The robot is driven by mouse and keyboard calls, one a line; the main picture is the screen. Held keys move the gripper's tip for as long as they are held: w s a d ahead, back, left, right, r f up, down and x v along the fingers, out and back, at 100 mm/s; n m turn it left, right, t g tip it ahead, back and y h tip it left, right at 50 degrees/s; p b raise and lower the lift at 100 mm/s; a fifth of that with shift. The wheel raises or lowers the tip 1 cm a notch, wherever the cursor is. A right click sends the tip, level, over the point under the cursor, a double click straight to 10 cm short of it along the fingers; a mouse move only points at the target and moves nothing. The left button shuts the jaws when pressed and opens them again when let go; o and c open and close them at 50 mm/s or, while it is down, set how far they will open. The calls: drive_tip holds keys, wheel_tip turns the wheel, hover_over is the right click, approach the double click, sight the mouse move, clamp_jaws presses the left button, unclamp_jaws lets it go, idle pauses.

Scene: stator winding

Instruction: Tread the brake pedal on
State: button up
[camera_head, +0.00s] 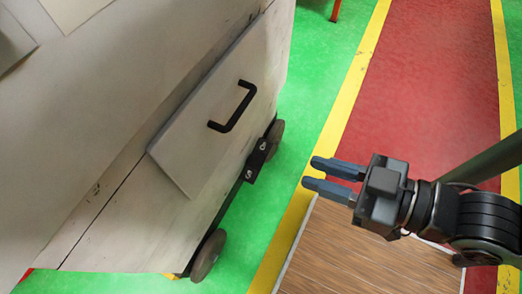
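A pale cabinet (120,225) on wheels stands at the left. A black part (258,160) with two light spots sits low on its edge, beside the rear wheel (273,137); it looks like the brake pedal, but I cannot tell whether it is pressed or raised. My gripper (309,172) is to the right of that part and apart from it. Its two blue-grey fingers point left with a gap between them, and nothing is held.
A black handle (232,107) sticks out from the cabinet's panel. A second wheel (207,255) is at the near corner. Green floor (312,80) lies between cabinet and gripper, with a yellow line (345,100) and red floor (425,80) beyond. A brown wood-look surface (345,255) lies below my gripper.

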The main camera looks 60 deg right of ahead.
drive_tip(key=w+d+f+g+b, duration=0.1)
drive_tip(key=f, duration=0.4)
drive_tip(key=w+d+f+g+h+b, duration=0.1)
drive_tip(key=w+f, duration=0.1)
drive_tip(key=f, duration=0.3)
drive_tip(key=w+d+f+g+h, duration=0.1)
drive_tip(key=w+f, duration=0.1)
drive_tip(key=f, duration=0.3)
drive_tip(key=shift+d+f+b, duration=0.15)
drive_tip(key=shift+f+b, duration=0.25)
clamp_jaws()
drive_tip(key=w+d+f+g+b, duration=0.3)
drive_tip(key=w+d+f, duration=0.35)
drive_tip(key=f, duration=0.35)
drive_tip(key=w+d+f+g+b, duration=0.25)
drive_tip(key=w+d+f, duration=0.35)
drive_tip(key=f, duration=0.5)
drive_tip(key=w+d+f+g+y+b, duration=0.1)
drive_tip(key=w+d+f+g+b, duration=0.1)
drive_tip(key=d, duration=0.9)
drive_tip(key=shift+w+d+f+g, duration=0.25)
drive_tip(key=shift+w+d+g, duration=0.15)
drive_tip(key=shift+w+g, duration=0.15)
